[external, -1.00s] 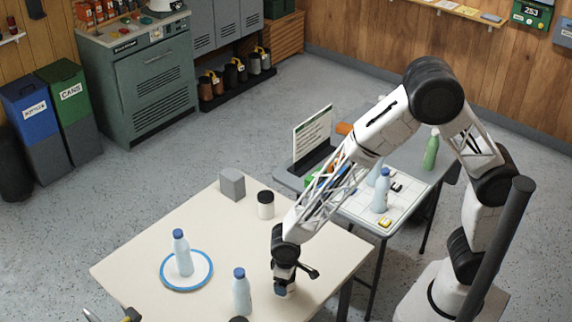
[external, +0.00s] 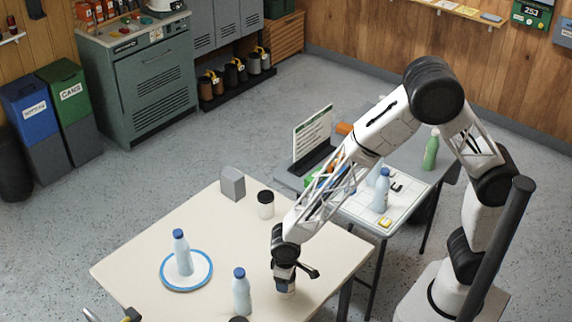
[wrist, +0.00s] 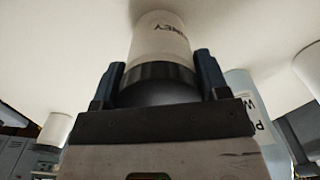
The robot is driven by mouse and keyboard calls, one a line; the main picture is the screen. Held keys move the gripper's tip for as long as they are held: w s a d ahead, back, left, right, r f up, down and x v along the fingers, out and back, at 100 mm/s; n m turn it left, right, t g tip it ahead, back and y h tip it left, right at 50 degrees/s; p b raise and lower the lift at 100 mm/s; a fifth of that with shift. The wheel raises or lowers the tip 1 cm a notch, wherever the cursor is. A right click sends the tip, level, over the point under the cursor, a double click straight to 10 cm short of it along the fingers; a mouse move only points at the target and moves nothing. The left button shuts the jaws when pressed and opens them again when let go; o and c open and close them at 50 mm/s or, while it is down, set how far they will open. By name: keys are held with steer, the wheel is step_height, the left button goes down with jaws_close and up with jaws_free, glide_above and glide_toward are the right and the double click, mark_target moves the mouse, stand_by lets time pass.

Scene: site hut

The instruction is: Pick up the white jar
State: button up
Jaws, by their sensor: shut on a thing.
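My gripper (external: 285,287) points down over the near right part of the cream table. In the wrist view its two dark blue fingers (wrist: 160,82) are shut on a white jar (wrist: 160,42) with a black lid and partly visible lettering ending in "NEY". The fingers sit on either side of the lid. In the external view the held jar is mostly hidden by my gripper; a little pale body shows below the fingers. Whether its base touches the table is unclear. Another white jar with a black lid (external: 266,206) stands farther back on the table.
A blue-capped bottle (external: 241,292) stands close left of my gripper. Another bottle (external: 182,253) stands on a blue-rimmed plate (external: 172,284). A grey block (external: 232,184) is at the back. A dark round top (external: 238,319) shows at the bottom edge. The table's middle is clear.

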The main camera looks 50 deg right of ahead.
steer(key=shift+r, duration=0.1)
steer(key=shift+r, duration=0.8)
step_height(320, 180, up, 2)
steer(key=s+d+r, duration=0.1)
steer(key=s+d, duration=0.8)
steer(key=s, duration=0.3)
steer(key=shift+s+d, duration=0.35)
steer(key=shift+d, duration=0.05)
steer(key=shift+r, duration=0.1)
steer(key=shift+w, duration=0.1)
